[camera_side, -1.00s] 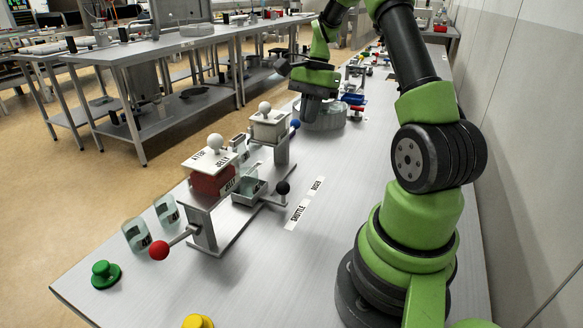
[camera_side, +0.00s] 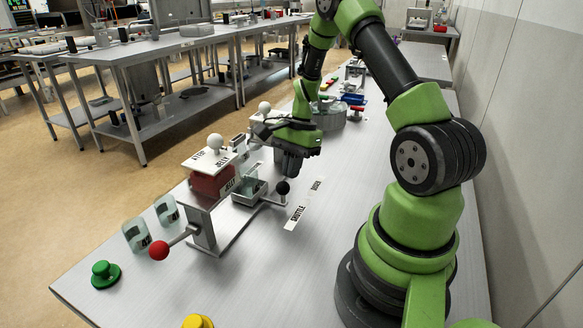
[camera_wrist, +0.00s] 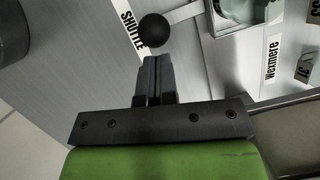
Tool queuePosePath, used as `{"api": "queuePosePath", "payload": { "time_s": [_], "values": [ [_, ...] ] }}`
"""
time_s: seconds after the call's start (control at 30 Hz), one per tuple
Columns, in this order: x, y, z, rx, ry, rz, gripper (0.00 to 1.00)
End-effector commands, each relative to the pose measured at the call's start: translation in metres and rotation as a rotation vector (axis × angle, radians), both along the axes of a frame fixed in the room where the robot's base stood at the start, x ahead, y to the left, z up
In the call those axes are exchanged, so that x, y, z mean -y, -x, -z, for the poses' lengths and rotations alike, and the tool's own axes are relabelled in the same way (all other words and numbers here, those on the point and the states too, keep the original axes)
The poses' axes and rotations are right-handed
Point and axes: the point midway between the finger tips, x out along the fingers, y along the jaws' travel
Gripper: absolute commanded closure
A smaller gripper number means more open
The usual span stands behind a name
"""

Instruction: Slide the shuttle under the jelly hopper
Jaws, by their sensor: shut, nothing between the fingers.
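The shuttle (camera_side: 246,199) is a small grey tray on the metal track. A rod from it ends in a black ball knob (camera_side: 282,187), which also shows in the wrist view (camera_wrist: 154,30). The jelly hopper (camera_side: 212,183) is a red box with a white-knobbed lid, left of the tray; a red-ball lever (camera_side: 159,250) juts from its stand. My gripper (camera_side: 289,170) is shut and empty, pointing down just behind and above the black knob. In the wrist view its fingertips (camera_wrist: 158,60) are just below the knob; contact cannot be told.
A second hopper with a white knob (camera_side: 264,107) is partly hidden behind my gripper. A SHUTTLE label (camera_side: 297,214) lies beside the track. Glass jars (camera_side: 136,236) stand at the left, near a green button (camera_side: 104,273) and a yellow button (camera_side: 197,321). The table right of the labels is clear.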

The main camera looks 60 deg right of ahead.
Motion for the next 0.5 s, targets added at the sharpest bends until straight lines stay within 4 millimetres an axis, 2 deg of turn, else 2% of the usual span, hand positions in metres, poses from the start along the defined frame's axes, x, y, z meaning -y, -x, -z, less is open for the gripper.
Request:
{"api": "queuePosePath", "payload": {
  "time_s": [0.37,0.5],
  "values": [
    [-0.003,0.000,0.000,0.001,0.000,-0.002,1.00],
    [-0.022,-0.001,0.000,0.000,-0.003,-0.007,1.00]
  ]
}}
